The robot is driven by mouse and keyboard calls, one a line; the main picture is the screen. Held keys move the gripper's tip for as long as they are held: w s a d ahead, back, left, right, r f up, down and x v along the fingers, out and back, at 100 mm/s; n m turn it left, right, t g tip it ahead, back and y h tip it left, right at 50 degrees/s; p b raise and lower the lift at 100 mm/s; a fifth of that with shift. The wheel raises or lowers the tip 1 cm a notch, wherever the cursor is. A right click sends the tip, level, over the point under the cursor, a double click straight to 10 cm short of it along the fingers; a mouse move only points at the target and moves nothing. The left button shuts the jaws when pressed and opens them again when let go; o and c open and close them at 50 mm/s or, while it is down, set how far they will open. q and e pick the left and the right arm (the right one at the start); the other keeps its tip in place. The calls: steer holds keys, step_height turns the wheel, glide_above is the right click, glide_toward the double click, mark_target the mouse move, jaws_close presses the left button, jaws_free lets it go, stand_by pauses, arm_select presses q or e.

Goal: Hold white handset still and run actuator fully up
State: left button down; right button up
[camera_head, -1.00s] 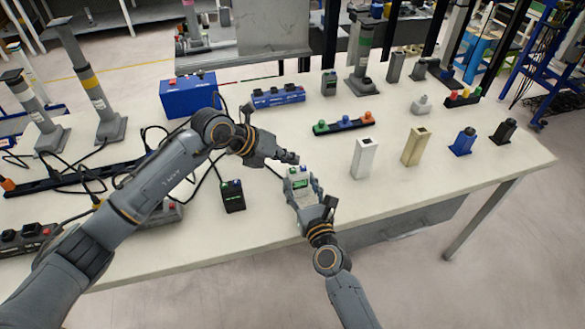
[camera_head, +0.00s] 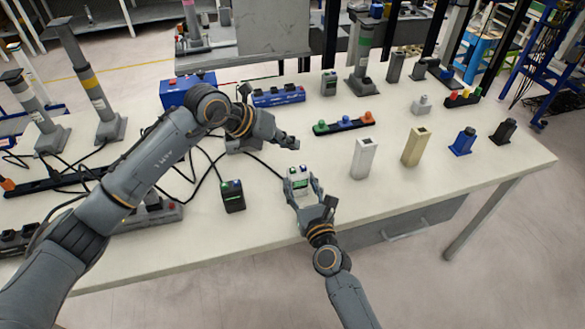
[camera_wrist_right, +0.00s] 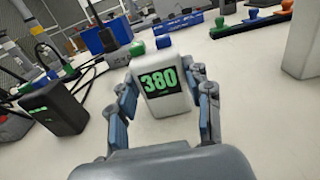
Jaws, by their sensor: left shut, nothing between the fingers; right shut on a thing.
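The white handset (camera_head: 299,182) stands upright near the front of the table. It has a green and a blue button on top and a green display reading 380 in the right wrist view (camera_wrist_right: 163,98). My right gripper (camera_head: 303,197) is shut on its sides, with a finger on each side in the right wrist view (camera_wrist_right: 160,88). My left gripper (camera_head: 291,143) is shut and empty, above and behind the handset, apart from its buttons.
A black handset (camera_head: 232,197) stands left of the white one. White (camera_head: 364,160) and beige (camera_head: 415,148) blocks stand to the right. A button bar (camera_head: 344,125) lies behind. Black cables cross the table's left half. The front edge is close.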

steer(key=o, duration=1.3)
